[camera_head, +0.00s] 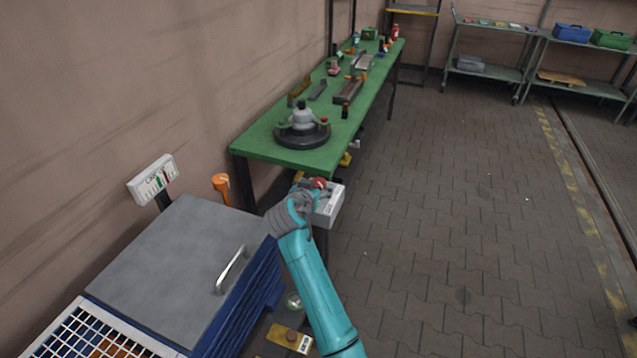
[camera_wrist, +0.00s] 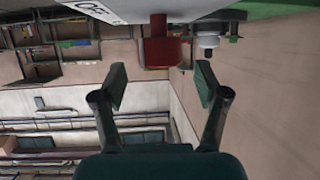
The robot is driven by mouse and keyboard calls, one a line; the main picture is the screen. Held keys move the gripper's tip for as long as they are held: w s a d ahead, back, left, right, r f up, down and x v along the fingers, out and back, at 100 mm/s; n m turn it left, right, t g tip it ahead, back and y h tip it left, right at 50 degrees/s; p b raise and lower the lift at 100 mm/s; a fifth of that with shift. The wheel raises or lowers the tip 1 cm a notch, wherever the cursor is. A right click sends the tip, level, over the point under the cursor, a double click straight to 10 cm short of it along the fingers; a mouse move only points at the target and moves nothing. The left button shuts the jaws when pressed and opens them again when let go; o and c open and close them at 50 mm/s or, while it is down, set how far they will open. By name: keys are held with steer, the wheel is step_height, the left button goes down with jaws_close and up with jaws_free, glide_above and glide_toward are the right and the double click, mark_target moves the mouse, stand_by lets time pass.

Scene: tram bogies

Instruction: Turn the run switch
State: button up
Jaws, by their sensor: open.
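A white control box (camera_head: 330,205) with a red knob (camera_head: 319,183) stands by the near end of the green bench, just beyond the end of my arm. In the wrist view, a red switch handle (camera_wrist: 160,50) hangs from the white panel (camera_wrist: 105,10), which carries dark lettering cut off by the frame edge. I take this red part to be the run switch. My gripper (camera_wrist: 161,74) is open and empty, its two fingers spread to either side of the handle, which appears just beyond the fingertips. I cannot tell whether they touch. In the head view my wrist partly covers the box.
The green bench (camera_head: 260,143) carries a dark round fixture (camera_head: 302,132) and several tools. A blue cabinet with a grey lid (camera_head: 180,260) and an orange-topped post (camera_head: 221,185) stand to the left. The paved floor (camera_head: 450,220) at right is clear.

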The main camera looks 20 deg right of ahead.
mark_target(317, 184)
steer(key=shift+x, duration=1.9)
steer(key=shift+c, duration=0.2)
steer(key=c, duration=1.1)
